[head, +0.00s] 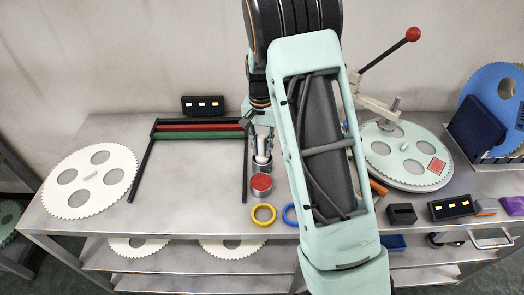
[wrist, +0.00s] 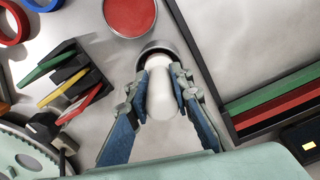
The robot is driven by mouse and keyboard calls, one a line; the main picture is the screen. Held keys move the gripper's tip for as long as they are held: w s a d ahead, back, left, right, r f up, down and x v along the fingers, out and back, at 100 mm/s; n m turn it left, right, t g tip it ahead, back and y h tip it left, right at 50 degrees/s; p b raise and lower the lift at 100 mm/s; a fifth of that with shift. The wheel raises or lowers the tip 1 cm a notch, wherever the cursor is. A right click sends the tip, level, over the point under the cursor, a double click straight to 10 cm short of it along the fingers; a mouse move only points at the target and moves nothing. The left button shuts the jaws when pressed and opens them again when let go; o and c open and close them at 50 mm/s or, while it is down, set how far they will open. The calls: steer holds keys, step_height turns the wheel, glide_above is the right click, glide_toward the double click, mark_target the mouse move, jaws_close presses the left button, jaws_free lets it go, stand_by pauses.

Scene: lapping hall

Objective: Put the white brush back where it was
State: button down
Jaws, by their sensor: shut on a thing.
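The white brush (wrist: 161,102) is between the fingers of my gripper (wrist: 160,78), which is shut on it. In the head view the brush (head: 262,158) shows as a small white piece between the fingertips of my gripper (head: 262,152). Its far end is at the mouth of a round metal cup (wrist: 172,46), dark inside; the fingers and brush hide part of the cup. I cannot tell how deep the brush sits in it. The bristles are not visible.
A red-topped tin (wrist: 130,16) stands right beside the cup. Yellow (head: 263,213) and blue (head: 289,212) rings lie near the front edge. A black frame (head: 143,170) with green and red bars is left. A rack (wrist: 68,72) of coloured pieces stands close by.

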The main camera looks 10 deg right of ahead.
steer(key=shift+s, duration=0.15)
steer(key=shift+f, duration=0.2)
steer(key=c, duration=1.7)
jaws_free()
step_height(320, 180, up, 13)
steer(key=shift+f, duration=0.2)
